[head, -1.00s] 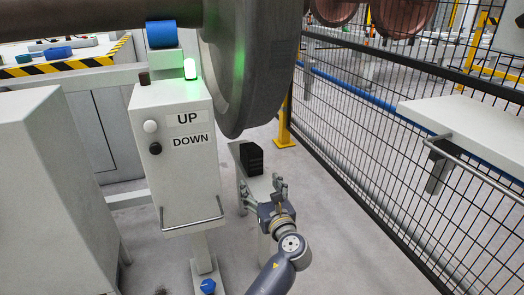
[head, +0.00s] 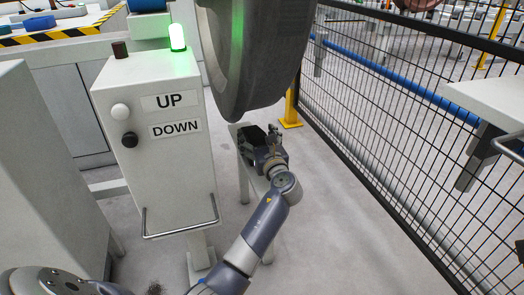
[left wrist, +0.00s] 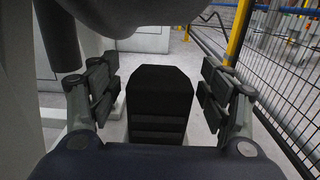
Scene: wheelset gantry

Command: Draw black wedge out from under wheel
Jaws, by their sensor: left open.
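The black wedge (head: 251,134) sits on a narrow pale stand (head: 243,178) below the rim of the big grey wheel (head: 253,60). My left gripper (head: 266,152) is at the wedge's near end and hides part of it in the head view. In the left wrist view the wedge (left wrist: 160,100) lies between the two open fingers, with a gap on each side. The wheel shows as a dark shape at the top of that view (left wrist: 140,12). I cannot tell whether the wedge touches the wheel. My right gripper is not in view.
A control box (head: 160,150) marked UP and DOWN, with a lit green lamp (head: 177,37), stands left of the stand. A black mesh fence (head: 400,130) runs along the right. A yellow post (head: 291,108) stands behind the wedge. The floor right of the stand is clear.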

